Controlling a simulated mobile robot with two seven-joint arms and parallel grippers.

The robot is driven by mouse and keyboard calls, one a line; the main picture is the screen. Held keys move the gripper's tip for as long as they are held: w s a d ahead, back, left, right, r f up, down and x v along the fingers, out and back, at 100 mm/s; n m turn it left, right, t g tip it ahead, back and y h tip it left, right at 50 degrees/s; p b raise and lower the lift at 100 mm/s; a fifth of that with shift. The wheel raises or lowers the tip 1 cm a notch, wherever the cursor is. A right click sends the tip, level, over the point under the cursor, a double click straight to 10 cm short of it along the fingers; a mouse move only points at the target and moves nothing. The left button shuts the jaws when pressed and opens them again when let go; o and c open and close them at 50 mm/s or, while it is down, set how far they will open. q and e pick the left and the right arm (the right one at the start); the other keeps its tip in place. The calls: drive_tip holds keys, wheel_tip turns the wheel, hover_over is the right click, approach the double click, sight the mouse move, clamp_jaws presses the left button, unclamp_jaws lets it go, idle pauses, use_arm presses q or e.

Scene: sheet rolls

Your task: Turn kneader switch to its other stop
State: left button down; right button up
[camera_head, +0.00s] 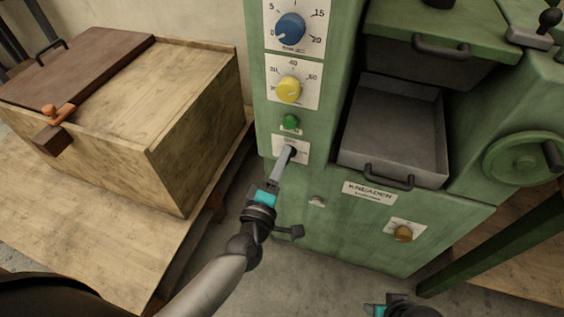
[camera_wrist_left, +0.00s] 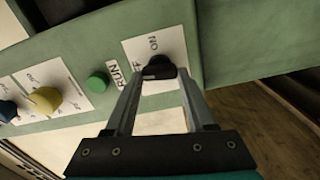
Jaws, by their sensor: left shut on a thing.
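The kneader switch is a dark knob (camera_wrist_left: 158,66) on a white plate marked ON and what looks like OFF. It also shows in the head view as a dark spot on its white plate (camera_head: 279,147), on the green machine's front below a green button. My left gripper (camera_head: 291,152) reaches it from below. In the wrist view the left gripper's fingers (camera_wrist_left: 160,75) close on both sides of the knob. The fingertips hide part of the knob and the plate. Only a bit of my right gripper (camera_head: 376,310) shows at the bottom edge; its fingers cannot be made out.
Above the switch are the green button (camera_head: 290,122), a yellow dial (camera_head: 289,90) and a blue dial (camera_head: 290,28). A grey tray (camera_head: 393,122) sticks out on the right, above a KNEADER label (camera_head: 369,192) and a brown knob (camera_head: 403,233). A wooden chest (camera_head: 195,120) stands left.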

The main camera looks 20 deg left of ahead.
use_arm(q)
drive_tip(key=shift+n, duration=0.8)
use_arm(e)
drive_tip(key=shift+w+r, duration=0.2)
drive_tip(key=shift+r, duration=0.1)
drive_tip(key=shift+s, duration=0.15)
use_arm(q)
drive_tip(key=shift+c, duration=1.2)
unclamp_jaws()
use_arm(e)
drive_tip(key=shift+f, duration=0.1)
use_arm(q)
drive_tip(key=s+p, duration=0.2)
drive_tip(key=s, duration=1.3)
drive_tip(key=shift+s+a+p, duration=0.15)
drive_tip(key=shift+a+p, duration=0.1)
drive_tip(key=shift+p, duration=0.1)
use_arm(e)
wheel_tip(320, 180, down, 5)
drive_tip(key=s, duration=0.2)
drive_tip(key=shift+s+d+f+g, duration=0.15)
drive_tip(key=shift+s+d+g, duration=0.1)
drive_tip(key=shift+s+g, duration=0.15)
